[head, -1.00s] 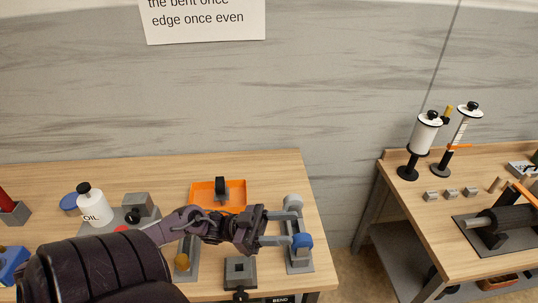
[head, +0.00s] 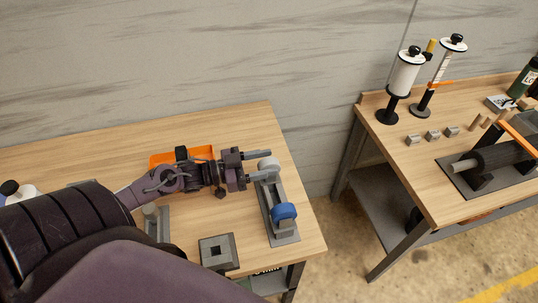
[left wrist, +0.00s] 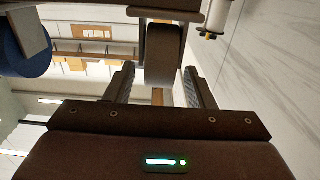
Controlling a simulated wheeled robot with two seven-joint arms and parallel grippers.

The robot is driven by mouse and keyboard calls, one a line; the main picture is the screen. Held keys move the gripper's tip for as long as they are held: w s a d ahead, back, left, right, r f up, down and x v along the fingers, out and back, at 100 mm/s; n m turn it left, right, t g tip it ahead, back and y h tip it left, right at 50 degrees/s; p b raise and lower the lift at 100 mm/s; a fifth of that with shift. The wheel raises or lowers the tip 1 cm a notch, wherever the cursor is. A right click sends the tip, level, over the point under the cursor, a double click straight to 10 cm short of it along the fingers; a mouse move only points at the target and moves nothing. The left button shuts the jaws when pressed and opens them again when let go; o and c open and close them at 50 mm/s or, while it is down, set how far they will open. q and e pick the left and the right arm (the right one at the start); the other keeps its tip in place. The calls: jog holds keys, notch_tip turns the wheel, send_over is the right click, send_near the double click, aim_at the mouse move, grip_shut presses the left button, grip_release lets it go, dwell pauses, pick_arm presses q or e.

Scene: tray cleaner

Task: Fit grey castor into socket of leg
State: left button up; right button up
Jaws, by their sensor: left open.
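A grey rack (head: 281,225) at the right end of the left bench holds a grey castor (head: 268,163) at its far end and a blue castor (head: 284,211) nearer me. My left gripper (head: 257,168) is open, its fingers pointing right, one on each side of the grey castor. In the left wrist view the grey castor (left wrist: 162,55) shows between the two spread fingers (left wrist: 157,86). The blue castor (left wrist: 30,48) is at that view's left edge. I cannot tell whether the fingers touch the grey castor. I cannot make out the leg for sure. My right gripper is not seen.
A dark block with a square hole (head: 217,250) stands near the bench's front edge. An orange tray (head: 160,159) lies behind my left wrist. A gap separates this bench from the right bench (head: 400,170), which carries spools and small blocks.

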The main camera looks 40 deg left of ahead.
aim_at(276, 161)
pick_arm(q)
jog(key=b+x, duration=0.1)
jog(key=x, duration=0.1)
jog(key=shift+w+d+f, duration=0.1)
jog(key=shift+w+d, duration=0.05)
jog(key=shift+d, duration=0.1)
jog(key=shift+w+d, duration=0.25)
jog(key=shift+w, duration=0.05)
grip_shut()
